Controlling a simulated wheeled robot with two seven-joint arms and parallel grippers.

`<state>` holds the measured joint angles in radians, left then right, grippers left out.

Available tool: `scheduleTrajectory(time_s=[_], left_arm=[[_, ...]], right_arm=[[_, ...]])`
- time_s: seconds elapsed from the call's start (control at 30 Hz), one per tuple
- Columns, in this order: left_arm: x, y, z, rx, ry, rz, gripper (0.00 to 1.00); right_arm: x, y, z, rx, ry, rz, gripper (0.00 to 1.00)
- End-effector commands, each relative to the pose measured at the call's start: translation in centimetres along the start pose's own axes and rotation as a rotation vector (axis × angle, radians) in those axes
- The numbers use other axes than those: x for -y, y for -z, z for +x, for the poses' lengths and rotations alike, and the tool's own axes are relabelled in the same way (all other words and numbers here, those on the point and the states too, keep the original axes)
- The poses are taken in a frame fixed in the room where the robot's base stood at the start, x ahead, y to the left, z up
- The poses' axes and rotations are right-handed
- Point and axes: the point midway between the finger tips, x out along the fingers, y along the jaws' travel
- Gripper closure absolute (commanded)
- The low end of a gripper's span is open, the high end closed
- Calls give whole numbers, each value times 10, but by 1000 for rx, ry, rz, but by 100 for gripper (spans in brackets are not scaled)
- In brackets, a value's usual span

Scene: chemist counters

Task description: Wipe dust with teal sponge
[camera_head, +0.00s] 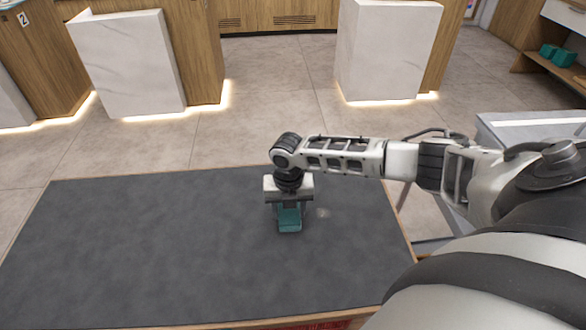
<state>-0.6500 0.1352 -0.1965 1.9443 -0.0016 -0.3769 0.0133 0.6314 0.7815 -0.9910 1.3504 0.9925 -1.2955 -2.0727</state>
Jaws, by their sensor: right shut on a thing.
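The teal sponge (289,222) is at the dark grey counter top, right of its middle. My right gripper (289,208) points down and is shut on the sponge. The gripper body hides the sponge's upper part. I cannot tell whether the sponge touches the surface. A small pale dust spot (323,212) lies on the counter just right of the sponge, apart from it. My left gripper is not in view.
The dark counter top (130,240) is otherwise bare, with thin wooden edges. White marble-fronted counters (388,50) stand across the tiled floor. A grey table (530,125) stands at the right. Teal items (556,55) sit on a wooden shelf at the far right.

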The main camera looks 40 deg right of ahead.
Motion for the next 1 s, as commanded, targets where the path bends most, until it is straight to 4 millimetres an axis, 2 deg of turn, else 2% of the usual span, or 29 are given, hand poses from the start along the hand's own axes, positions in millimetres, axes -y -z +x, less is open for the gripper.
scheduleTrajectory(time_s=[0.2, 0.27, 0.3, 1.0], left_arm=[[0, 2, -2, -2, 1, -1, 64], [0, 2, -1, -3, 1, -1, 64], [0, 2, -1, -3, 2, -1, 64], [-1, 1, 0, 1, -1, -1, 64]], right_arm=[[-11, 8, 2, -2, -4, 10, 76], [-11, 7, -5, 2, -6, 8, 76], [-11, 6, -18, 5, -6, 5, 76], [-18, 7, -78, 2, -3, -7, 76]])
